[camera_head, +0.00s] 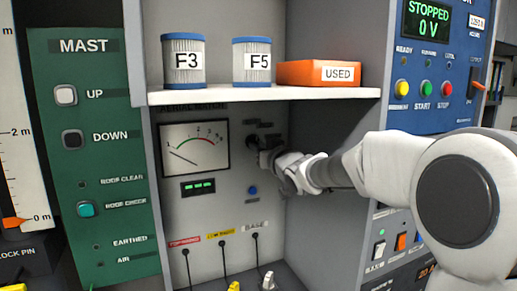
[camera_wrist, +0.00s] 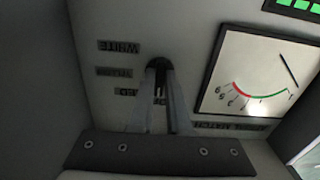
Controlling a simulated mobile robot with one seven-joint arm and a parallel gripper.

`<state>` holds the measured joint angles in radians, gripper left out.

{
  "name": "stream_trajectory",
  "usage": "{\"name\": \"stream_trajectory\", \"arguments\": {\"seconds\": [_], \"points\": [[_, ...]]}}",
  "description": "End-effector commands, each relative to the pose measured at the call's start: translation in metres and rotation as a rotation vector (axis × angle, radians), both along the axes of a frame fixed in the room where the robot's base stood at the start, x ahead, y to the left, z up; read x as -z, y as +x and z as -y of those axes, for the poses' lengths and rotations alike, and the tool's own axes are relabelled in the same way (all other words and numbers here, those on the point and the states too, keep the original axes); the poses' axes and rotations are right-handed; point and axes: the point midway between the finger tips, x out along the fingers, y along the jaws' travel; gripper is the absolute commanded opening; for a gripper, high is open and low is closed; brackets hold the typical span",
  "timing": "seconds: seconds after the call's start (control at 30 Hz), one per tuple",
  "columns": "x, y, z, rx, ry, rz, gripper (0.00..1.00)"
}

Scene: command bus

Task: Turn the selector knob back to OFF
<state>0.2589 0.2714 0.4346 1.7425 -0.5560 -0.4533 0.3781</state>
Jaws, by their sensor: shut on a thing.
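The selector knob (camera_head: 253,141) is small and dark, on the grey panel inside the recess, right of the meter. My gripper (camera_head: 263,154) reaches it from the right and partly covers it. In the wrist view, which is upside down, the two fingers of my gripper (camera_wrist: 159,72) are closed on the dark knob (camera_wrist: 157,63). Position labels lie around it; an upside-down WHITE label (camera_wrist: 119,47) is readable. A label between the fingers (camera_wrist: 160,100) is partly hidden. I cannot tell which label the knob points to.
The needle meter (camera_head: 194,148) is left of the knob, with a blue button (camera_head: 253,190) below. A shelf (camera_head: 265,95) above carries canisters F3 (camera_head: 183,62) and F5 (camera_head: 252,63) and an orange USED box (camera_head: 318,73). The recess's right wall is close to my arm.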

Motion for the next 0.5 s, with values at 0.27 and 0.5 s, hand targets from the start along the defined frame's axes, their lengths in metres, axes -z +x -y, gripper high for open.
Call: {"name": "stream_trajectory", "arguments": {"seconds": [0.27, 0.5], "points": [[0.0011, -0.0001, 0.0001, 0.0, -0.003, -0.002, 0.28], [0.0006, 0.0, 0.0001, 0.0, -0.001, -0.001, 0.45]]}}
